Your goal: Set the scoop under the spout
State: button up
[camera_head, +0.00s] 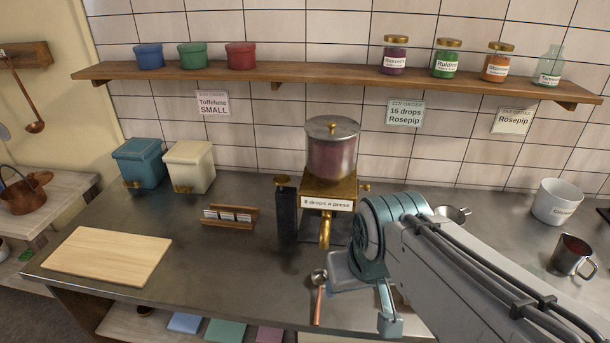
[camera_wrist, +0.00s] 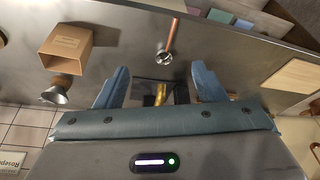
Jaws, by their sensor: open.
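The scoop (camera_head: 319,278) lies on the steel counter in front of the dispenser, its copper handle pointing to the counter's front edge. It also shows in the wrist view (camera_wrist: 164,54), beyond my fingertips and apart from them. The dispenser has a glass jar (camera_head: 331,152) on a brass body labelled "8 drops a press". Its brass spout (camera_head: 325,232) points down over a dark base, with no scoop under it; the spout shows between my fingers in the wrist view (camera_wrist: 160,95). My gripper (camera_head: 366,300) is open and empty (camera_wrist: 160,78), right of the scoop.
A black post (camera_head: 286,213) stands left of the dispenser. A card rack (camera_head: 230,216), cutting board (camera_head: 107,256) and two canisters (camera_head: 189,165) are further left. A metal funnel (camera_wrist: 57,92) and open brown box (camera_wrist: 68,48) stand on the arm's side. A mug (camera_head: 572,256) is far right.

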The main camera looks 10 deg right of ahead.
aim_at(319, 276)
jog(key=k, duration=1.35)
jog(key=u, duration=0.6)
jog(key=i, duration=1.6)
jog(key=z, duration=0.65)
